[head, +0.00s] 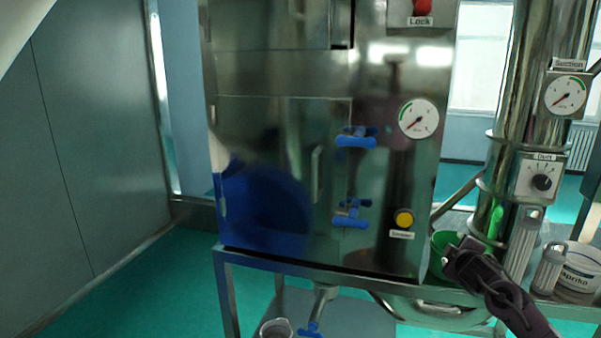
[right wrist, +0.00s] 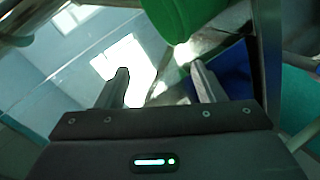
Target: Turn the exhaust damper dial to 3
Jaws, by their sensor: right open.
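The label and scale marks are too small to read surely. My right gripper (head: 456,252) is below and left of the dial, in front of the green bucket, and apart from the dial. In the right wrist view its two fingers (right wrist: 160,85) are spread with nothing between them. My left gripper is not in view.
A steel cabinet (head: 280,120) with blue handles and a yellow button (head: 404,218) stands at the centre. A suction gauge (head: 566,95) hangs above the dial.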

